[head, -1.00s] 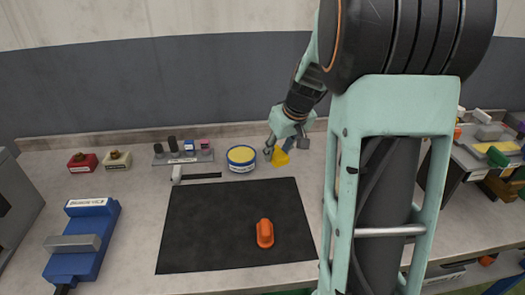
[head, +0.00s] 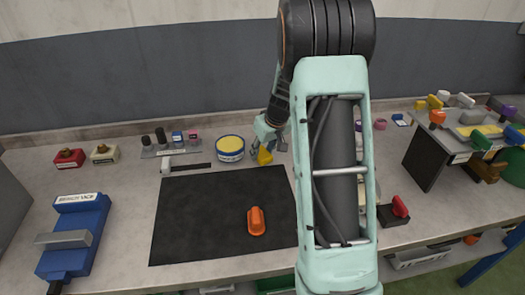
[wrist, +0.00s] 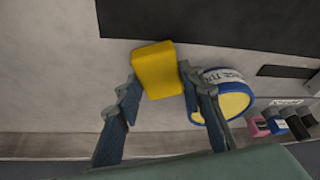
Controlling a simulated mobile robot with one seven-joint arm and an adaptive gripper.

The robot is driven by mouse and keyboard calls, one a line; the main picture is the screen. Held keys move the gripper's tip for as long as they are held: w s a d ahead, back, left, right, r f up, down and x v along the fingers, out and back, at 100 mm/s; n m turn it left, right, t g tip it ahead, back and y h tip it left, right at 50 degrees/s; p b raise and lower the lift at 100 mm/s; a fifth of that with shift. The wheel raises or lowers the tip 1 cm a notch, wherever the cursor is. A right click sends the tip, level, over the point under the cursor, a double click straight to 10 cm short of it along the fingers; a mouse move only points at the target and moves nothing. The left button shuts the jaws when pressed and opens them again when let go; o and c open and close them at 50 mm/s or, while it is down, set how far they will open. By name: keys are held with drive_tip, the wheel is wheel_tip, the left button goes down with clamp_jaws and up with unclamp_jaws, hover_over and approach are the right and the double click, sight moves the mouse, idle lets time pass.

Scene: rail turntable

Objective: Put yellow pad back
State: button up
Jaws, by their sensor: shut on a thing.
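The yellow pad (head: 265,157) is a small rounded block. My gripper (head: 270,145) is shut on it, just right of the round tin, with the fingers pointing down at the bench. In the wrist view the pad (wrist: 157,66) sits between the two fingertips (wrist: 160,84). The round blue-and-white tin (head: 230,143) has a yellow top. In the wrist view the tin (wrist: 232,102) is right beside the right finger and partly hidden by it. I cannot tell whether the pad touches the bench.
A black mat (head: 205,215) bears an orange block (head: 256,221). A blue device (head: 75,232) stands at left. Small stamps and a rack (head: 176,152) stand behind the mat. At right are a black block with a red handle (head: 399,206) and a raised stand (head: 433,150) with coloured pieces.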

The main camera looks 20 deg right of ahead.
drive_tip(key=shift+f+b, duration=0.35)
drive_tip(key=shift+b, duration=0.15)
drive_tip(key=shift+f, duration=0.1)
drive_tip(key=o, duration=1.1)
drive_tip(key=shift+r+p, duration=0.55)
drive_tip(key=shift+r, duration=0.05)
drive_tip(key=v, duration=1.1)
drive_tip(key=shift+s+r, duration=0.15)
drive_tip(key=shift+r, duration=0.25)
